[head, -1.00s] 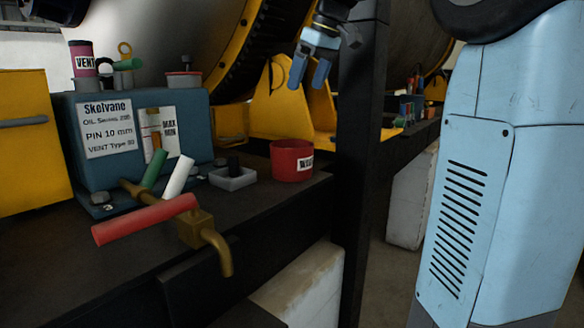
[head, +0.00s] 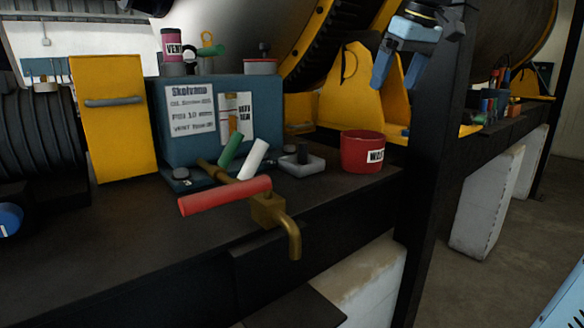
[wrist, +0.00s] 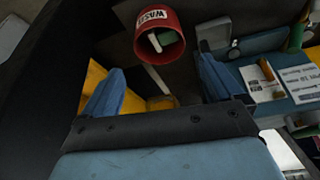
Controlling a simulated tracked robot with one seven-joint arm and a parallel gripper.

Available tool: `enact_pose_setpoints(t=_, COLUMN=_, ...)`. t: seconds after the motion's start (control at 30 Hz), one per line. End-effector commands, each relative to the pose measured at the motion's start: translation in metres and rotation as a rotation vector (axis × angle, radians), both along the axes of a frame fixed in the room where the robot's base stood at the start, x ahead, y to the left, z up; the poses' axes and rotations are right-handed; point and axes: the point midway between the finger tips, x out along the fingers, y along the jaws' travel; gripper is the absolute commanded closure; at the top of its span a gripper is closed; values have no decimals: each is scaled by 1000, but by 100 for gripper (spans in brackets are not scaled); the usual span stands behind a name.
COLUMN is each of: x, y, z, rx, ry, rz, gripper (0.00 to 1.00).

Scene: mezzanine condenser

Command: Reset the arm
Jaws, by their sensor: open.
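My gripper (head: 395,75) hangs in the air in the upper right of the head view, above and behind the red waste cup. Its two blue fingers are apart and nothing is between them. In the wrist view my gripper (wrist: 162,68) also shows spread, empty fingers. The red waste cup (head: 360,151) stands on the bench near its right end. In the wrist view, the waste cup (wrist: 146,22) shows a white piece and a green piece inside.
A blue Skelvane unit (head: 200,130) stands on the bench, with a red-handled brass tap (head: 268,208) in front. A small grey tray (head: 301,166) sits beside the cup. A black post (head: 435,150) rises close to my gripper's right. A yellow cabinet (head: 115,135) stands left.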

Motion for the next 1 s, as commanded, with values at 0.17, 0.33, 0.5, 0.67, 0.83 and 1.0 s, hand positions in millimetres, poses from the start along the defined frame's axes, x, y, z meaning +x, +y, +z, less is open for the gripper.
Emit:
enact_pose_setpoints(t=0.17, x=-50, y=5, z=-49, rx=-3, ry=-12, rz=-125, gripper=6)
enact_pose_setpoints(t=0.33, x=-95, y=7, z=-101, rx=1, ry=-34, rz=-237, gripper=6)
enact_pose_setpoints(t=0.5, x=-139, y=6, z=-157, rx=8, ry=-61, rz=-336, gripper=6)
enact_pose_setpoints(t=0.67, x=-169, y=5, z=-201, rx=19, ry=-83, rz=-403, gripper=6)
enact_pose_setpoints(t=0.83, x=-185, y=4, z=-225, rx=27, ry=-97, rz=-438, gripper=6)
enact_pose_setpoints(t=1.0, x=-187, y=4, z=-230, rx=29, ry=-98, rz=-445, gripper=6)
